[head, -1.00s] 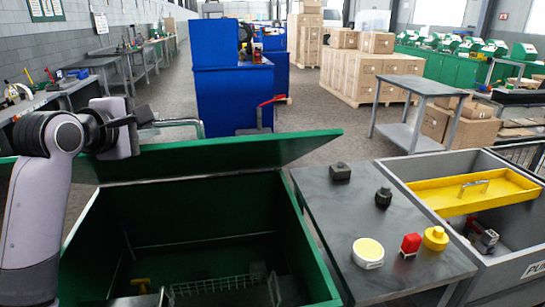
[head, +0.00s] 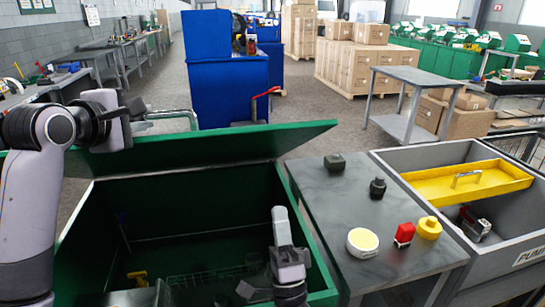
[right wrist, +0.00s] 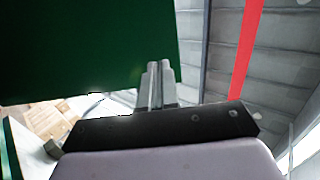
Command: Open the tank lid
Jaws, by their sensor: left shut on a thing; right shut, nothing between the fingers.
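The green tank lid (head: 220,148) stands raised at the back of the open green tank (head: 310,235), its underside tilted toward me. Its metal handle (head: 178,115) shows above the lid's upper edge. My left gripper (head: 139,110) is at the handle's left end, shut on it; the lid's edge partly hides the contact. My right gripper (head: 280,212) points upward above the tank's right front part, shut and empty. In the right wrist view its closed fingers (right wrist: 158,85) point up, with the green lid (right wrist: 90,50) beyond; I cannot tell the gap.
Inside the tank are a wire basket (head: 205,278) and a yellow part (head: 138,276). A grey table (head: 330,210) to the right holds a round tub, a red item, a yellow item and dark parts. Beyond it is a grey bin (head: 500,250) with a yellow tray (head: 435,187).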

